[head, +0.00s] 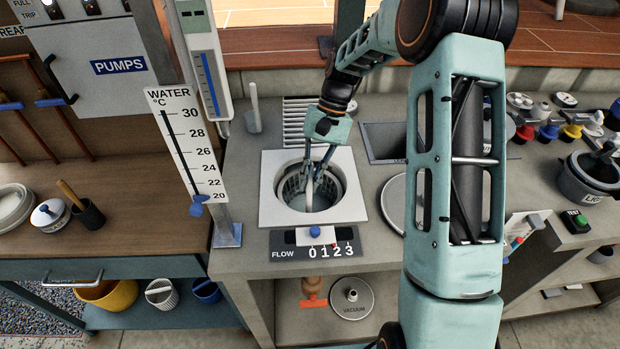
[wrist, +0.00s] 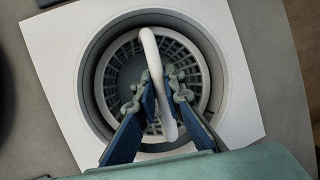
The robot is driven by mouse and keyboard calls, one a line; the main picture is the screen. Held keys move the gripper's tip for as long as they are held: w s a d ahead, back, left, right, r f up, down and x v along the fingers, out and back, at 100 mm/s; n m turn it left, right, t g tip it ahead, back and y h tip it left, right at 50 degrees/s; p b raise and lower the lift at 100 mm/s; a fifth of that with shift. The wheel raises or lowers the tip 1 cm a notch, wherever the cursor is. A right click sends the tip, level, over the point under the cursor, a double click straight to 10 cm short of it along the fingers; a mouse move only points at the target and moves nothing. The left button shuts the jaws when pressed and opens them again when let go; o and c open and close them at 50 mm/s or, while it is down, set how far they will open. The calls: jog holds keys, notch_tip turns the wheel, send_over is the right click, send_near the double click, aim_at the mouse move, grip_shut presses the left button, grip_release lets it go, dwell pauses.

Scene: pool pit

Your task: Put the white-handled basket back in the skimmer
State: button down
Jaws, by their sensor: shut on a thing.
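The skimmer is a round well in a square white plate (head: 270,205) on the grey counter. A grey slotted basket (head: 293,186) with a white handle sits down inside the well; the wrist view shows its slotted wall (wrist: 188,62) ringed by the well wall (wrist: 219,65). The white handle (wrist: 151,50) arches up across the basket. My gripper (head: 318,178) reaches down into the well and is shut on the handle; its fingers (wrist: 167,95) lie on both sides of it. Whether the basket rests fully on its seat is hard to tell.
A flow counter (head: 315,252) is on the counter's front edge. A dark square opening (head: 385,142) and a round lid (head: 397,203) lie right of the skimmer. A thermometer board (head: 187,145) stands at left. Other baskets, white (head: 161,293) and blue (head: 206,291), are on the lower shelf.

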dwell(0.4)
jog(key=shift+f+b, duration=1.35)
jog(key=shift+f, duration=1.4)
jog(key=c, duration=1.9)
grip_release()
jog(key=shift+c, duration=0.2)
jog(key=shift+o, duration=0.7)
jog(key=shift+r, duration=0.2)
jog(key=shift+r+p, duration=1.65)
jog(key=shift+r, duration=0.7)
